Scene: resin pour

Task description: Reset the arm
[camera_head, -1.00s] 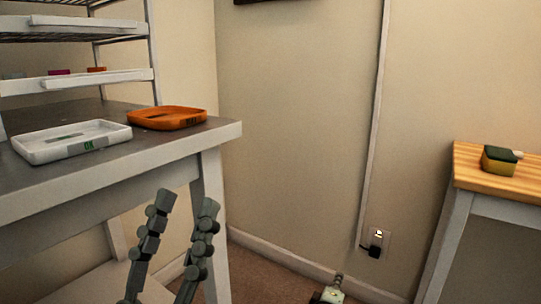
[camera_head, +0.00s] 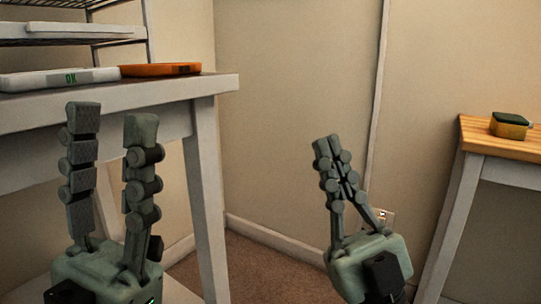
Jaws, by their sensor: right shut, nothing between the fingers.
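My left gripper (camera_head: 112,122) stands upright at the lower left, in front of the grey table's front edge. Its two fingers are apart and nothing shows between them. My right gripper (camera_head: 326,145) is at the lower middle, in front of the bare wall and tilted a little to the left. Its fingers are together with nothing between them. Both grippers are clear of the trays and tables.
A wire shelf (camera_head: 100,41) stands behind. At right, a wooden-topped table (camera_head: 480,138) holds a yellow-and-green block (camera_head: 509,126). Carpet lies open between the tables.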

